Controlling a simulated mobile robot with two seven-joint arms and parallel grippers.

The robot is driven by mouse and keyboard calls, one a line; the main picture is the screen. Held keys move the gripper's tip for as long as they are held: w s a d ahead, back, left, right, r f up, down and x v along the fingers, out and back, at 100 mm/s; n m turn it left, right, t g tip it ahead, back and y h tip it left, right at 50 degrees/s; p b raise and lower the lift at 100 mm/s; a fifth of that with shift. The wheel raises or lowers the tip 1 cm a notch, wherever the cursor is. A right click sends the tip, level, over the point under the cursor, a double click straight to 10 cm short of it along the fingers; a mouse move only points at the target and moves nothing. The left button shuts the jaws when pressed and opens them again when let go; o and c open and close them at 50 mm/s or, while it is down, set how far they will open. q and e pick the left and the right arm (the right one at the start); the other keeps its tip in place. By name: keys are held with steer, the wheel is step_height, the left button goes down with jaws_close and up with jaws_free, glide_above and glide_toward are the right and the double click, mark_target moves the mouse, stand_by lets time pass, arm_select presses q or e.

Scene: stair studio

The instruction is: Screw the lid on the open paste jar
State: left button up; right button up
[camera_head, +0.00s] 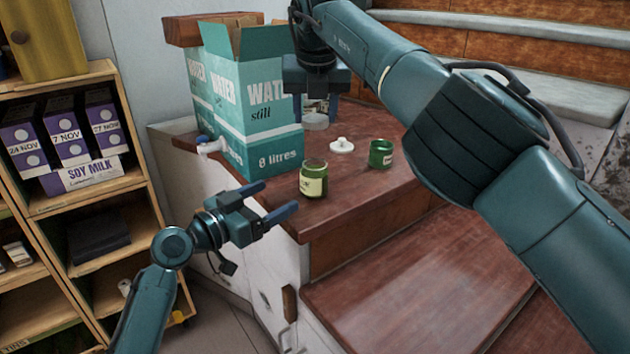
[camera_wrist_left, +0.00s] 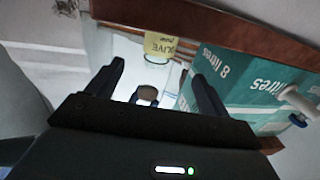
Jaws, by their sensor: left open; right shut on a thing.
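A glass jar (camera_head: 313,181) with a pale yellow label stands upright near the counter's front corner; its top looks open. Its label, reading OLIVE, shows in the left wrist view (camera_wrist_left: 165,45), beyond and between the fingertips. My left gripper (camera_head: 270,201) is open and empty, just left of this jar and pointing towards it; its fingers also show in the left wrist view (camera_wrist_left: 160,80). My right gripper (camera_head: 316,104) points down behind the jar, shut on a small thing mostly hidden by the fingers. A pale round thing (camera_head: 316,122) shows beneath it; I cannot tell whether they touch.
A green jar (camera_head: 381,153) and a white knobbed piece (camera_head: 341,146) stand on the brown counter (camera_head: 352,187). A large water box (camera_head: 262,125) with a tap (camera_head: 209,146) stands at the left. A shelf (camera_head: 130,181) with soy milk cartons is farther left.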

mark_target(305, 180)
arm_select(q)
steer(key=x, duration=1.1)
steer(key=shift+c, duration=0.3)
steer(key=c, duration=1.4)
arm_select(e)
steer(key=shift+f, duration=2.45)
steer(key=shift+f, duration=0.9)
steer(key=shift+f, duration=0.55)
